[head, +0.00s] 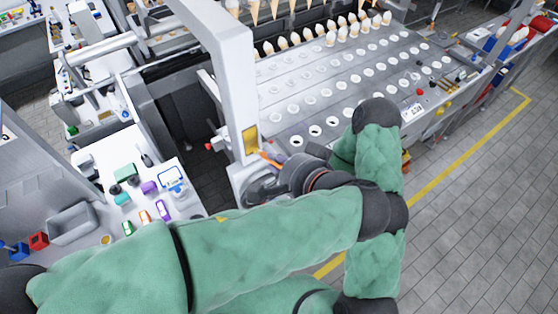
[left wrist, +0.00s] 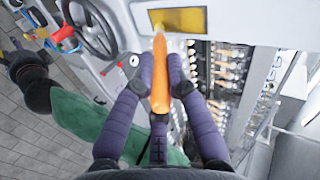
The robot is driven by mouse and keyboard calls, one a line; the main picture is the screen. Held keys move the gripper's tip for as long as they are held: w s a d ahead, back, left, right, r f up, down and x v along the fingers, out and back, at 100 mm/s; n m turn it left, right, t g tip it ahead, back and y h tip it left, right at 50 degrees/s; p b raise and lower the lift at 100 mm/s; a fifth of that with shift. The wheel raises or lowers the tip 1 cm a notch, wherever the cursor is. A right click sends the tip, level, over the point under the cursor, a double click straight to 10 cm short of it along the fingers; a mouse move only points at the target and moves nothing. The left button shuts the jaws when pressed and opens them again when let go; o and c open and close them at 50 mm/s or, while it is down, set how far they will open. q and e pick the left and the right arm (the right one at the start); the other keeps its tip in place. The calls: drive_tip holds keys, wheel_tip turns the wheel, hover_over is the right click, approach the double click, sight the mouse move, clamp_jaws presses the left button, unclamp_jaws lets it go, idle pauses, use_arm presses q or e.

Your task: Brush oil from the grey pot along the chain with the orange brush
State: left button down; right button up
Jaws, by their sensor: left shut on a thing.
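My left gripper (head: 275,165) is at the near corner of the white machine, partly hidden by my own wrist. Its purple fingers (left wrist: 160,75) are shut on the orange brush (left wrist: 160,75), whose handle points away from the palm, towards a gold panel. The brush (head: 270,158) shows in the head view as a short orange piece just below that panel. A small round pot (head: 106,240) with amber content stands on the white side table. I cannot make out the chain. My right gripper is not in view.
The gold panel (head: 250,140) is on the machine's white post. A dark handwheel (left wrist: 95,28) is close to the left gripper. The machine top (head: 340,85) has rows of holes and several cones. The side table (head: 165,205) carries small coloured items and a grey tray (head: 72,222).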

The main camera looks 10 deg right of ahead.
use_arm(q)
drive_tip(key=shift+w+a, duration=0.25)
drive_tip(key=shift+w, duration=0.55)
drive_tip(key=shift+r, duration=0.1)
drive_tip(key=shift+s+r+p, duration=0.1)
drive_tip(key=shift+r+p, duration=0.25)
drive_tip(key=shift+r, duration=1.1)
drive_tip(key=shift+f+b, duration=1.6)
drive_tip(key=shift+b, duration=0.05)
drive_tip(key=shift+r+p, duration=0.8)
drive_tip(key=shift+r, duration=0.8)
drive_tip(key=shift+f+b, duration=1.6)
drive_tip(key=shift+s+d, duration=0.35)
drive_tip(key=shift+s, duration=0.55)
drive_tip(key=shift+s+d, duration=0.3)
drive_tip(key=shift+s, duration=0.65)
drive_tip(key=shift+s+d, duration=0.35)
drive_tip(key=shift+s, duration=0.55)
